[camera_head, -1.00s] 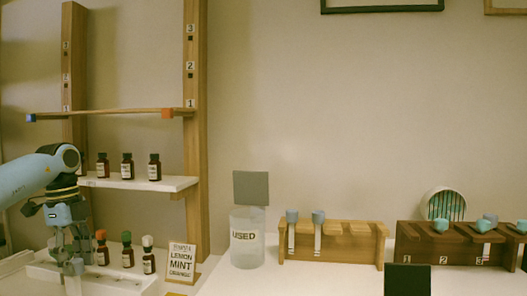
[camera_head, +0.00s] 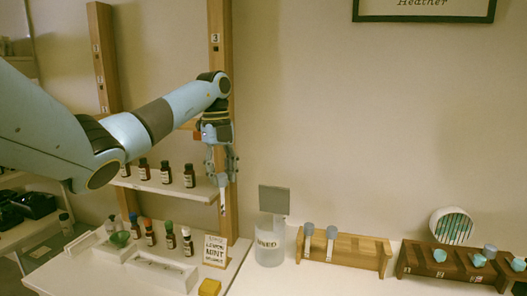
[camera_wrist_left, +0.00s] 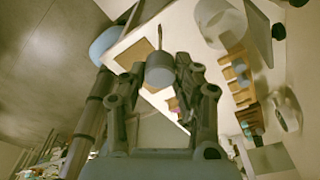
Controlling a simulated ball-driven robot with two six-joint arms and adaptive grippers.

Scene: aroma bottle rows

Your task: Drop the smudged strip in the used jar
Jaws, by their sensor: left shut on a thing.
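My left gripper (camera_head: 219,172) is shut on a test strip (camera_head: 222,197), held by its grey-blue cap, which shows between the fingers in the left wrist view (camera_wrist_left: 160,70). The strip hangs down, white with a darker patch near its lower end. It is in the air in front of the shelf post, above and left of the used jar. The used jar (camera_head: 269,250) is a clear, frosted container labelled USED, standing on the table. A grey square panel (camera_head: 274,199) shows just above its rim. My right gripper is not in view.
A light wooden rack (camera_head: 365,258) with two capped strips stands right of the jar, then a dark rack (camera_head: 440,268) with teal caps. Bottles stand on a shelf (camera_head: 150,185) and a lower white tray (camera_head: 160,272). A sign (camera_head: 215,251) and yellow block (camera_head: 210,287) are near the jar.

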